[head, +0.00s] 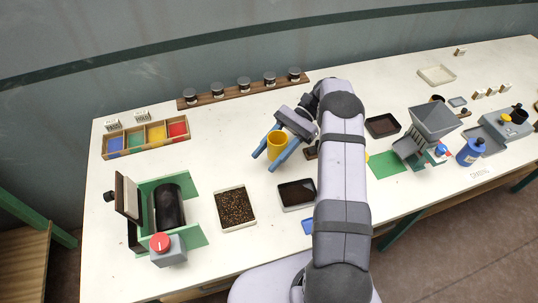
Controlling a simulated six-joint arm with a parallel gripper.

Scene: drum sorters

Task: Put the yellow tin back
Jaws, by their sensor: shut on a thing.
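The yellow tin (277,145) is between the blue fingers of my gripper (266,160), which is shut on it. The tin looks upright, with its open top showing. It appears above the middle of the table, but its height over the surface is hard to tell. A wooden tray (144,150) at the back left has blue, green, yellow and red sections. The yellow section (157,134) lies between green and red. The inside of the tin is too small to make out.
A wooden rack (215,99) with several dark-lidded jars stands at the back. The green drum machine (168,207) with a red knob stands front left. A tray of brown grains (235,207) and a dark tray (297,194) lie in front. A grey hopper (434,122) stands right.

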